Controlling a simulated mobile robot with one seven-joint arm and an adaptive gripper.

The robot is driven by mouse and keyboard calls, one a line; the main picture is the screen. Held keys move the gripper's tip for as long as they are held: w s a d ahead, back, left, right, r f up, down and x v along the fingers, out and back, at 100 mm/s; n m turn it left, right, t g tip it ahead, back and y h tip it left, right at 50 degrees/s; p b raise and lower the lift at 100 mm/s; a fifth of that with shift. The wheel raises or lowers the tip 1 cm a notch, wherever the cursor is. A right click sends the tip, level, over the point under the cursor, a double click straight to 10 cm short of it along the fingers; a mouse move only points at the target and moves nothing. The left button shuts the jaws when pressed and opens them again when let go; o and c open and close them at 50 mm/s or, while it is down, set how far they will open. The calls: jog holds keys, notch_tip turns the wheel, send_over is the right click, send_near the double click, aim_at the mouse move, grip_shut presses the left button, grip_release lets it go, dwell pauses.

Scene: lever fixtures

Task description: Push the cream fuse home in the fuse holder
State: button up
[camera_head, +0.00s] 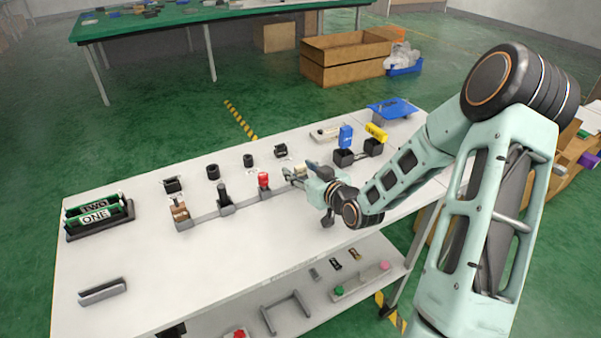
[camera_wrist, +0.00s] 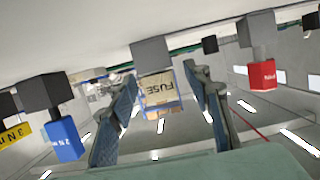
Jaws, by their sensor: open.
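The cream fuse (camera_wrist: 159,91), lettered FUSE, shows in the middle of the wrist view, which is turned upside down. It sits at the grey fuse holder (camera_wrist: 152,54), and how deep it is seated I cannot tell. My gripper (camera_wrist: 160,76) is open, with one blue-padded finger on each side of the fuse and visible gaps between. In the head view my gripper (camera_head: 298,178) is low over the bench, at the right end of the row of fixtures, and mostly hides the fuse and its holder.
A red lever (camera_head: 263,180) stands just left of my gripper, with a black lever (camera_head: 222,193) farther left. Blue (camera_head: 346,136) and yellow (camera_head: 376,132) levers stand behind to the right. The front middle of the white bench (camera_head: 240,255) is clear.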

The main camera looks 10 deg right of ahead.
jog(key=c, duration=1)
jog(key=shift+r, duration=0.15)
